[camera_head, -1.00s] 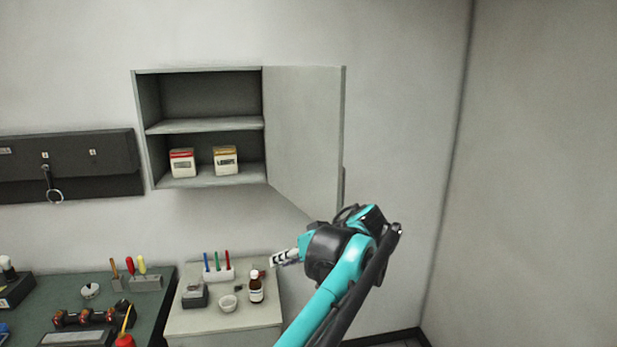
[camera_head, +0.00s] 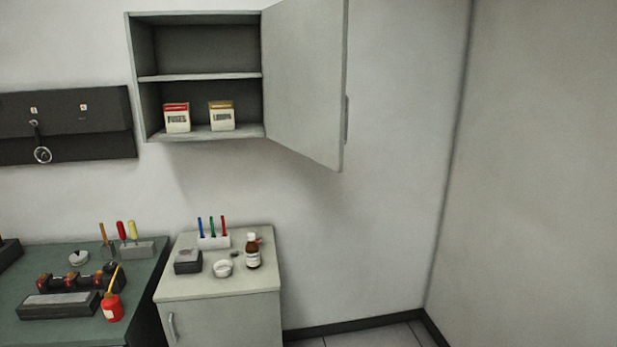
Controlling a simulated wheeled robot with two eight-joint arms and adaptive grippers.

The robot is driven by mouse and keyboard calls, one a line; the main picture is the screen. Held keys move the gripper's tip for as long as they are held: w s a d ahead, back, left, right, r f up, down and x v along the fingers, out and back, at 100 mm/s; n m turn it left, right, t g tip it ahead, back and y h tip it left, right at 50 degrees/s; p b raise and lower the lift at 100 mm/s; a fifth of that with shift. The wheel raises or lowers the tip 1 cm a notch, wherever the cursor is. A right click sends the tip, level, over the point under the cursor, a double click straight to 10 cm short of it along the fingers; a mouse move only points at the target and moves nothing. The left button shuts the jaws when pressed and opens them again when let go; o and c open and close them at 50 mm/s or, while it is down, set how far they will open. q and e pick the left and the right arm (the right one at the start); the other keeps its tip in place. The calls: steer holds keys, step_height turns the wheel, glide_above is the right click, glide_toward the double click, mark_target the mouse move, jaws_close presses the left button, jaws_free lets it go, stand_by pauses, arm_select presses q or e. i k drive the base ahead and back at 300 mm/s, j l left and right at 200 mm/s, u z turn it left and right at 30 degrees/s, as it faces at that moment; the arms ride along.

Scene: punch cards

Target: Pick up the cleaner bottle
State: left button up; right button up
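A small brown bottle with a white cap and white label (camera_head: 253,252) stands upright near the right side of the grey cabinet top (camera_head: 200,288). It looks like the cleaner bottle, but its label is too small to read. Nothing touches it from above. Neither of my grippers shows in the head view now.
Close to the bottle are a white bowl (camera_head: 222,268), a dark box (camera_head: 188,261) and a white holder with pens (camera_head: 214,241). A green workbench (camera_head: 50,260) with a red oil can (camera_head: 112,307) is at left. The open wall cabinet door (camera_head: 305,85) hangs above right.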

mark_target(253, 253)
steer(key=i+j+u, duration=0.25)
steer(key=i, duration=0.25)
steer(key=i+l+u, duration=0.45)
steer(key=l, duration=0.2)
steer(key=i+l+u, duration=0.2)
steer(key=l, duration=0.15)
steer(key=i+l+u, duration=0.2)
steer(key=l, duration=0.2)
steer(key=k+l+u, duration=0.1)
steer(key=l, duration=0.25)
steer(key=k+l, duration=0.1)
steer(key=l, duration=0.2)
steer(key=k+l+u, duration=0.15)
steer(key=l, duration=0.15)
steer(key=i+l, duration=0.05)
